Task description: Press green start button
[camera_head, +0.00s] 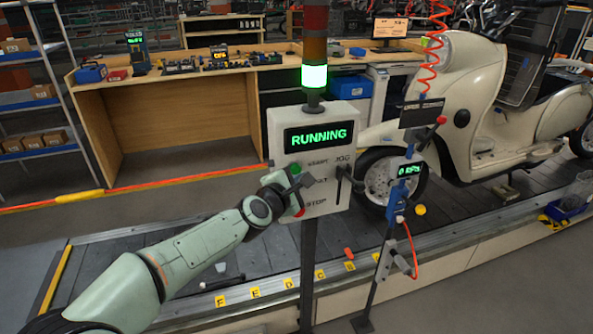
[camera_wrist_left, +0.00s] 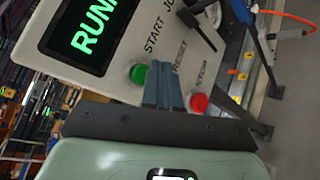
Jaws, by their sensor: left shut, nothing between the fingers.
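The control panel (camera_head: 338,190) is a pale box on a dark post, and its screen (camera_head: 319,137) reads RUNNING in green. The green start button (camera_head: 295,168) is on the panel's left side beside the START label. It also shows in the left wrist view (camera_wrist_left: 138,74), just left of the fingertips. My left gripper (camera_head: 305,180) is in front of the panel, close to the button column; it is shut and empty (camera_wrist_left: 162,68). The red stop button (camera_wrist_left: 199,103) is right of the fingers in the wrist view. Contact with any button cannot be told. My right gripper is out of view.
A green lamp (camera_head: 314,77) glows above the panel. A lever (camera_head: 342,185) sticks out at the panel's right. A stand with a blue tool (camera_head: 398,195) is further right, by a cream scooter (camera_head: 465,110) on the slat conveyor (camera_head: 255,235). A wooden workbench (camera_head: 135,115) stands behind.

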